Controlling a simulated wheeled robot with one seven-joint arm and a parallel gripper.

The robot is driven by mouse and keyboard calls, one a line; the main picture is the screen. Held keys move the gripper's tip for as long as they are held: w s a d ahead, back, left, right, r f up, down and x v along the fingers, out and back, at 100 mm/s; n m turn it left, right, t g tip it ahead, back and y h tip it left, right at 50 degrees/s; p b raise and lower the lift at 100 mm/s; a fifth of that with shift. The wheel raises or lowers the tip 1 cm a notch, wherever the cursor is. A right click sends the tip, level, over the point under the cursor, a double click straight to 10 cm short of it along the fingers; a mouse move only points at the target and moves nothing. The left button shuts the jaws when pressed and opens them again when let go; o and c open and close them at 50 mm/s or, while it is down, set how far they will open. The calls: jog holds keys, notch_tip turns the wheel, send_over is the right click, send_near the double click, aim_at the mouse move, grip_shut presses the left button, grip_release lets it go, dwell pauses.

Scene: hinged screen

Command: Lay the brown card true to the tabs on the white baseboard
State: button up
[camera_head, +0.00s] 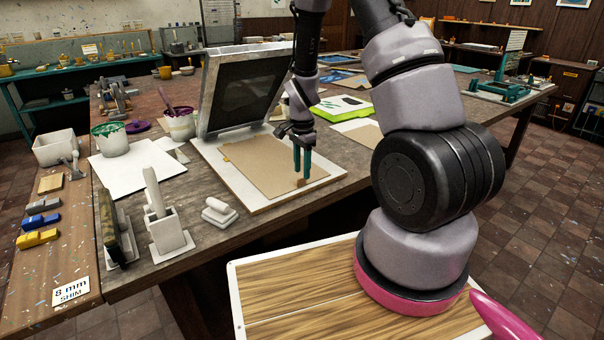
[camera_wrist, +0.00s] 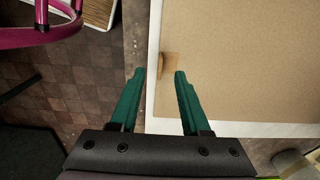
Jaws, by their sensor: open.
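The brown card (camera_head: 255,165) lies flat on the white baseboard (camera_head: 222,178), in front of the raised hinged screen (camera_head: 243,92). White margin shows along the card's near edges; in the wrist view the card (camera_wrist: 245,60) has a white strip beside its left and lower edges. A small brown tab (camera_wrist: 169,66) sits at the card's edge there. My gripper (camera_head: 302,174) points down over the card's right part. In the wrist view its teal fingers (camera_wrist: 160,72) are open, with the tab showing between and just beyond their tips. Whether they touch it I cannot tell.
A white scraper block (camera_head: 219,211) and a grey holder (camera_head: 167,228) stand on the table in front of the baseboard. Paint pots (camera_head: 181,124) and a white sheet (camera_head: 135,168) are to the left. A green frame (camera_head: 341,107) lies behind to the right.

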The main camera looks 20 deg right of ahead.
jog(key=shift+r, duration=2)
jog(key=shift+r, duration=0.1)
jog(key=s+r+n+t+y, duration=0.1)
jog(key=s+r+n+t, duration=0.15)
jog(key=r, duration=0.85)
jog(key=s+r+n+t, duration=0.15)
jog(key=s+r, duration=0.25)
jog(key=r, duration=0.7)
jog(key=s+r+n+t+y, duration=0.1)
jog(key=s+r+n+t, duration=0.2)
jog(key=s+r+n, duration=0.3)
jog(key=s+r, duration=0.5)
jog(key=s, duration=0.3)
jog(key=shift+r, duration=0.2)
